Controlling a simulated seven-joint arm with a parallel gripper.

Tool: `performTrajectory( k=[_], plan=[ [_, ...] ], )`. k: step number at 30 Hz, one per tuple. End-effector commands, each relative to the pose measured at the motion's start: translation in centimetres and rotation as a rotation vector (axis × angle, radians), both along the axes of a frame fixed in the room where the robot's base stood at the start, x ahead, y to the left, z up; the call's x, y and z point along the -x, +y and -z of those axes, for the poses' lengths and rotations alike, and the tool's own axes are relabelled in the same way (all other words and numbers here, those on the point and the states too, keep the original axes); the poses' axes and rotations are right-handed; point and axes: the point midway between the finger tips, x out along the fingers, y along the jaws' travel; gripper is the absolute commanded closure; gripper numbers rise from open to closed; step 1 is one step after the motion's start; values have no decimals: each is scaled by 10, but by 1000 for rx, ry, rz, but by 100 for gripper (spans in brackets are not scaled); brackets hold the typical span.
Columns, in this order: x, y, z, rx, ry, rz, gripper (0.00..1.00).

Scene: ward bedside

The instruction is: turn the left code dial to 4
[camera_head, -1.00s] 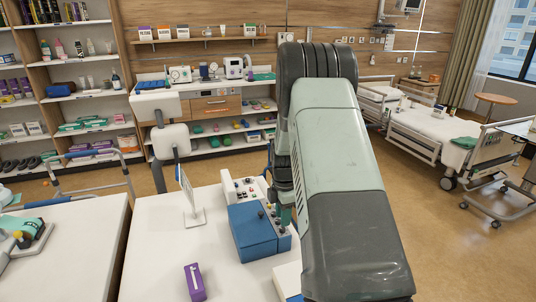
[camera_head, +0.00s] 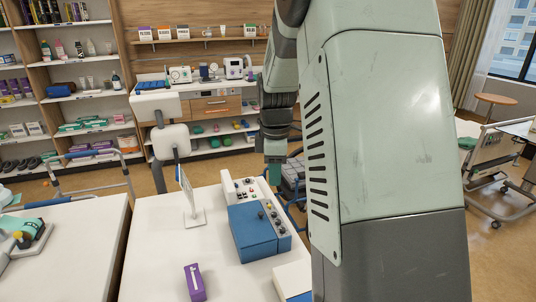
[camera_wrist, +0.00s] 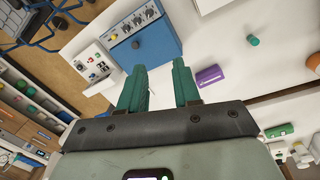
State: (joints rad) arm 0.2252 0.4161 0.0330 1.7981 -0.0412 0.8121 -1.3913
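The blue box (camera_head: 253,235) stands on the white table, with small dark dials (camera_head: 274,215) along a lighter panel on its right side. In the wrist view the blue box (camera_wrist: 155,47) is upper centre, and its panel shows round dials (camera_wrist: 136,21) in a row. Their numbers are too small to read, and I cannot tell which is the left code dial. My gripper (camera_head: 273,155) is raised above and beyond the box, apart from it. In the wrist view its green fingers (camera_wrist: 160,68) are apart with nothing between them.
A white control unit (camera_head: 245,188) with coloured buttons stands behind the box. A small upright white stand (camera_head: 190,200) is to the left. A purple box (camera_head: 194,282) lies near the front. A white box (camera_head: 292,280) is at front right, partly hidden by my arm.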

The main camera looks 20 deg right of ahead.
Motion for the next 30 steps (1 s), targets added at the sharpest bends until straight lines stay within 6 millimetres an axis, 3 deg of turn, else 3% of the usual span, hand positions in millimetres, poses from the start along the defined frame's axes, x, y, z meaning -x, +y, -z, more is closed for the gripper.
performTrajectory(
  k=[6, 15, 30],
  plan=[
    [22, 16, -37, -7, -48, 120, 68],
    [54, 34, -73, -29, -105, 274, 68],
    [66, 41, -84, -40, -125, 335, 68]
  ],
)
